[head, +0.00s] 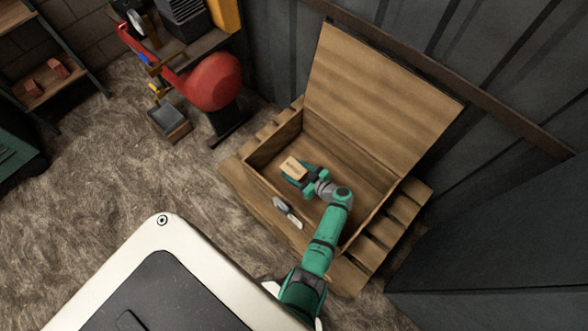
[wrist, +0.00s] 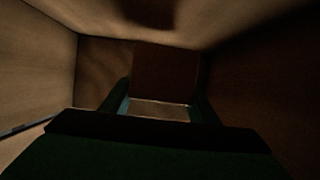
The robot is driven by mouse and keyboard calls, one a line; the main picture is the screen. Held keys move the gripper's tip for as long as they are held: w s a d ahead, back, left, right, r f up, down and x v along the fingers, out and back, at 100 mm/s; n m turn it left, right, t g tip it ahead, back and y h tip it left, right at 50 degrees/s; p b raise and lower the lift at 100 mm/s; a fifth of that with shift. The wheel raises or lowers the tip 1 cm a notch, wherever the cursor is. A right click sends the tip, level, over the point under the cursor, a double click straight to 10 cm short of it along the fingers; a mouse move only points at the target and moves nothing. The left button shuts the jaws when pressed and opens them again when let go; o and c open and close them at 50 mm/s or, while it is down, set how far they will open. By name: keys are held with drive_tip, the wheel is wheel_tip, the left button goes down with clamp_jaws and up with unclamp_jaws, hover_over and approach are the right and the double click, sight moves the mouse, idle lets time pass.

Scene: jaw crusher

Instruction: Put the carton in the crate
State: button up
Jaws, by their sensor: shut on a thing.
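The carton (head: 293,167) is a small light-brown box. My gripper (head: 297,178) is shut on it, with green fingers on either side. Both are within the opening of the wooden crate (head: 265,190), towards its left end in the head view. The crate's lid (head: 375,90) stands open at the back. In the wrist view, the carton (wrist: 165,72) is dark and sits between the fingers, with the crate's walls around it. The gap between the carton and the crate floor is hard to judge.
The crate stands on a wooden pallet (head: 408,208) against a dark ribbed wall. A red round machine part (head: 212,82) and a small grey bin (head: 168,120) are to the left. A shelf (head: 45,85) is at the far left. Bare floor lies between.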

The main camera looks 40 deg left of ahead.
drive_tip(key=o, duration=1.5)
drive_tip(key=shift+c, duration=0.2)
drive_tip(key=shift+r, duration=0.4)
drive_tip(key=v, duration=1.2)
drive_tip(key=shift+r, duration=0.15)
